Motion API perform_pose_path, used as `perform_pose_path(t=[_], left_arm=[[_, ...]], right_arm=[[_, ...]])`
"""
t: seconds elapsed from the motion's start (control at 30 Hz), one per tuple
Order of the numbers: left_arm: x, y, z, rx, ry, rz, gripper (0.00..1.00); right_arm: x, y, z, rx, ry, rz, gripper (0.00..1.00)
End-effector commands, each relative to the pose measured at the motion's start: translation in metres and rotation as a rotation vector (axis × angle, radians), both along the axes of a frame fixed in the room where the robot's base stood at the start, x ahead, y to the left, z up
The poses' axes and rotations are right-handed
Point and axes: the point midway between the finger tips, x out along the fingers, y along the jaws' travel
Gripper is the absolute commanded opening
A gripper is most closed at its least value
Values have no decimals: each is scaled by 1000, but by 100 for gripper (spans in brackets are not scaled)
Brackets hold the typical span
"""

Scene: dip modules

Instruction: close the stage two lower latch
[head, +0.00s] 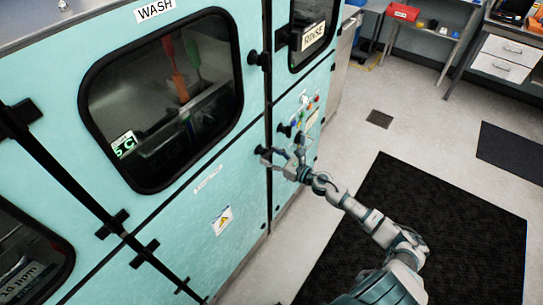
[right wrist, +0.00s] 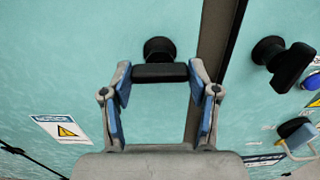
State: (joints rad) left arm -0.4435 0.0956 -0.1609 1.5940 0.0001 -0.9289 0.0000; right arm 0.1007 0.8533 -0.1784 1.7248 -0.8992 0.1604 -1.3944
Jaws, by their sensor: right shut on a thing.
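A black latch (head: 263,152) sits at the lower right edge of the teal door marked WASH. In the right wrist view, its round base (right wrist: 159,48) is on the teal panel and its black handle bar (right wrist: 160,73) lies level across the picture. My right gripper (head: 283,159) is at this latch. In the right wrist view its two fingers (right wrist: 161,80) stand one at each end of the bar, shut on it. My left gripper is not in view.
Another black latch (right wrist: 285,62) sits across the dark door seam, near coloured buttons. An upper latch (head: 258,59) is beside the WASH window (head: 165,95). A dark mat (head: 440,220) lies on the floor at right, with open floor around it.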

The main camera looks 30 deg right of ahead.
Motion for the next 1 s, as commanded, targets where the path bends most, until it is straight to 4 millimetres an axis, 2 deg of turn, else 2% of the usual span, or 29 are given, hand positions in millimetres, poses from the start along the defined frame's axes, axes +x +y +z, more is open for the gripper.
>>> perform_pose_path(t=[0.57,0.77,1.0], left_arm=[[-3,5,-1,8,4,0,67],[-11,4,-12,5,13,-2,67],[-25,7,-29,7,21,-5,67]], right_arm=[[2,-3,6,25,-1,-4,26],[2,-4,7,108,32,-5,26],[2,-5,8,289,105,-5,26]])
